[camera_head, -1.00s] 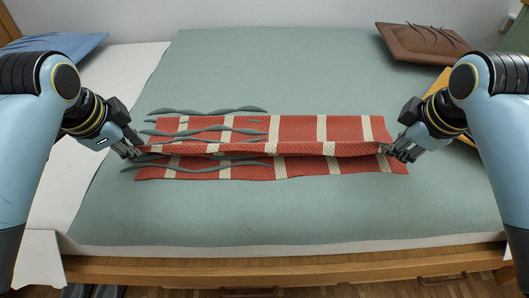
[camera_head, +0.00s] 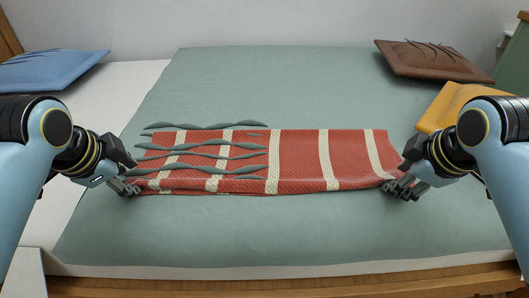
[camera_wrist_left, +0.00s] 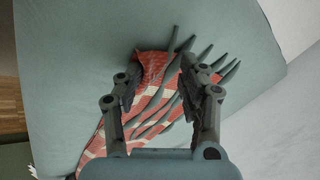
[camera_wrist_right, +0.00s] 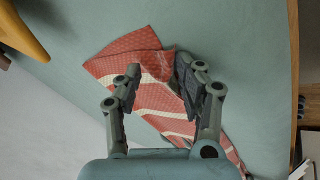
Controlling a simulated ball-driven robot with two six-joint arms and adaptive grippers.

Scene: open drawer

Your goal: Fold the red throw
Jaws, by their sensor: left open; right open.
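The red throw (camera_head: 300,155) with cream stripes lies on the green bed cover, spread wide as a flat band with its front edge fairly straight. Grey-green wavy folds of cover poke through its left part. My left gripper (camera_head: 128,187) is open at the throw's front left corner; the throw shows between its fingers in the left wrist view (camera_wrist_left: 152,68). My right gripper (camera_head: 400,190) is open at the front right corner; the throw also shows in the right wrist view (camera_wrist_right: 140,55). Whether the fingers touch the cloth I cannot tell.
A blue pillow (camera_head: 50,68) lies at the far left, a brown cushion (camera_head: 432,60) at the far right, and a yellow cushion (camera_head: 455,103) behind my right arm. The green bed cover (camera_head: 270,85) is clear behind and in front of the throw.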

